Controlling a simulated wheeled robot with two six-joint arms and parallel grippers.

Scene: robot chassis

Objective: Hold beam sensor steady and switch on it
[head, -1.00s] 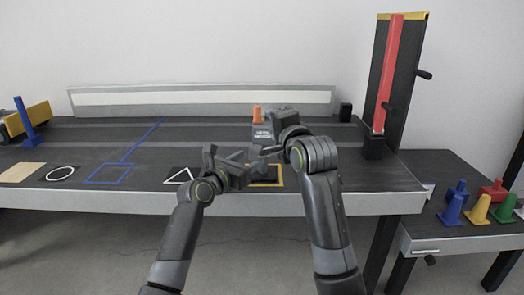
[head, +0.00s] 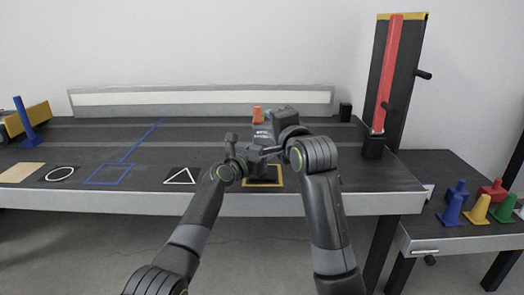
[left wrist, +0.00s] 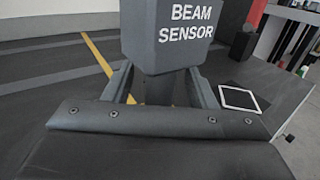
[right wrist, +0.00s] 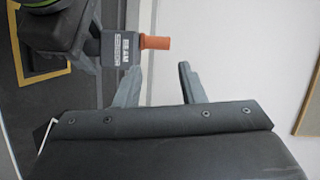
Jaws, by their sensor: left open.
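The dark grey beam sensor (head: 265,133), with white lettering, stands upright over the yellow-outlined square (head: 280,181) near the table's front edge. Its orange switch (head: 257,114) sticks up on top and also shows in the right wrist view (right wrist: 155,42). My left gripper (head: 262,155) is open low at the sensor. In the left wrist view its fingers stand on either side of the narrow part below the lettered head (left wrist: 180,30); contact cannot be told. My right gripper (right wrist: 159,67) is open and empty, with the switch just beyond its fingertips, nearer the left finger.
A red bar on a dark upright panel (head: 390,75) stands at the table's right. Several coloured cones (head: 478,208) stand on a lower right table. A white triangle mark (head: 181,177) and a blue square mark (head: 108,175) lie left on clear tabletop.

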